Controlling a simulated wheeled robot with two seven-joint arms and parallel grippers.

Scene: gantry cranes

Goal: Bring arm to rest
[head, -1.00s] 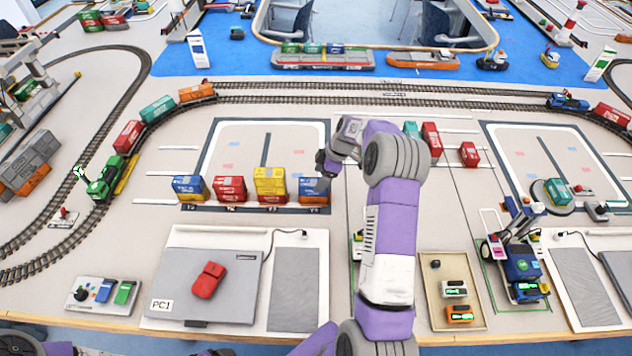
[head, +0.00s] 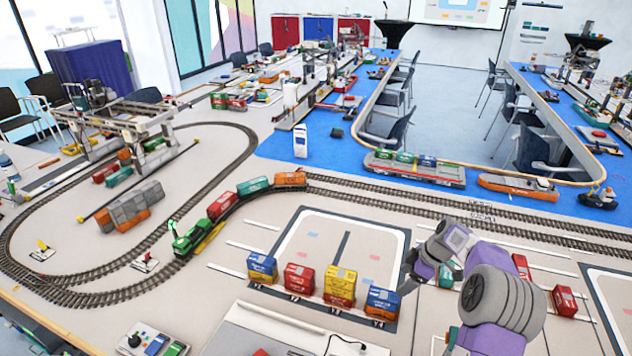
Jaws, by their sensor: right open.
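My right arm comes in from the bottom right, purple and grey. Its gripper (head: 418,265) hangs over the table, up and to the right of a row of containers. Its fingers are small and partly hidden by the wrist, and I see nothing held in them. In the row stand a blue and yellow container (head: 262,267), a red one (head: 299,279), a yellow and red one (head: 340,286) and a blue and orange one (head: 381,304). The gripper appears apart from the nearest of them. My left gripper is out of view.
A green locomotive (head: 190,241) with wagons stands on the curved track. A gantry crane (head: 125,118) spans containers at the left. Red containers (head: 564,300) stand right of my arm. A ship (head: 518,187) lies on the blue mat.

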